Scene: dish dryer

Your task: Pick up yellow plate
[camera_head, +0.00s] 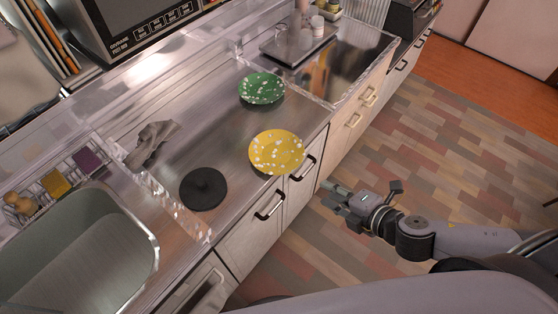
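The yellow plate (276,152) with pale spots lies on the steel counter, close to its front edge. My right gripper (333,194) is in front of the counter, over the floor, to the lower right of the plate and apart from it. My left gripper is not in view.
A green spotted plate (261,88) lies behind the yellow one. A black round lid (203,188) and a grey cloth (152,142) lie to the left. A sink (83,254) is at lower left. Cabinet handles (270,207) stick out below the counter edge.

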